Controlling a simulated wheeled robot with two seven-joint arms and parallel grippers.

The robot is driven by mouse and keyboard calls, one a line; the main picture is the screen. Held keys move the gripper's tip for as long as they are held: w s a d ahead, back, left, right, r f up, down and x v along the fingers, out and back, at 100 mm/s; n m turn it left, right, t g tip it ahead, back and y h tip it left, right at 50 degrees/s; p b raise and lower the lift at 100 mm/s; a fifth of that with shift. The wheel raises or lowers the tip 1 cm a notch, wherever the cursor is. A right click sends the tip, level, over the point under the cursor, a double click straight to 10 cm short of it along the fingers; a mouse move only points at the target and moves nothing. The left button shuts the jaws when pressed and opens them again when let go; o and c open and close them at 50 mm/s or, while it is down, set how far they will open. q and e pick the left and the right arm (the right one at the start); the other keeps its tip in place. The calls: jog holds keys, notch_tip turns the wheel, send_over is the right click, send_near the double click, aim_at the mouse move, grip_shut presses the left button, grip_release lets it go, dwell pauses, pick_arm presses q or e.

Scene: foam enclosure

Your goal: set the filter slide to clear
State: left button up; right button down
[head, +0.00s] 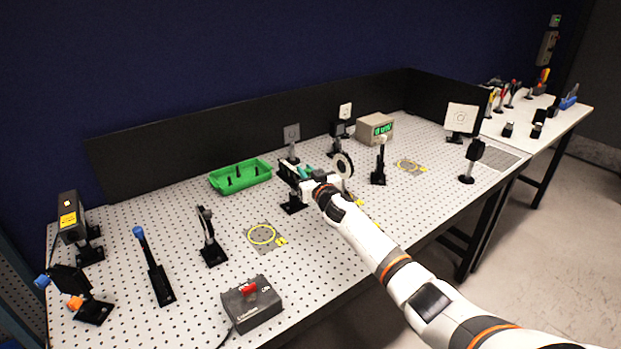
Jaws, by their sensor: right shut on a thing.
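The filter slide (287,174) is a dark holder on a short black post, near the middle of the perforated table. A small teal piece shows just behind it. My right gripper (308,184) reaches in from the lower right and is shut at the right end of the slide. The fingers and the gripped part are small and partly hidden by the gripper itself. I cannot read which position the slide is in. My left gripper is not in view.
A round black-rimmed mount (343,164) stands close to the right gripper. A green tray (240,175) lies behind left. A black box with a red switch (251,303) sits at the front edge. Yellow-ringed plate (263,236) is bare. A white screen (461,118) stands far right.

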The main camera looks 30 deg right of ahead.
jog(key=c, duration=1.3)
grip_release()
jog(key=shift+w+a, duration=0.1)
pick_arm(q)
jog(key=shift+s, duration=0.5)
pick_arm(e)
jog(key=shift+s, duration=0.4)
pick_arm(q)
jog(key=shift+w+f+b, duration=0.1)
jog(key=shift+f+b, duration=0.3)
pick_arm(e)
jog(key=s, duration=0.3)
jog(key=s+a, duration=0.1)
jog(key=s, duration=0.7)
jog(key=shift+s+a, duration=0.1)
jog(key=shift+a, duration=0.05)
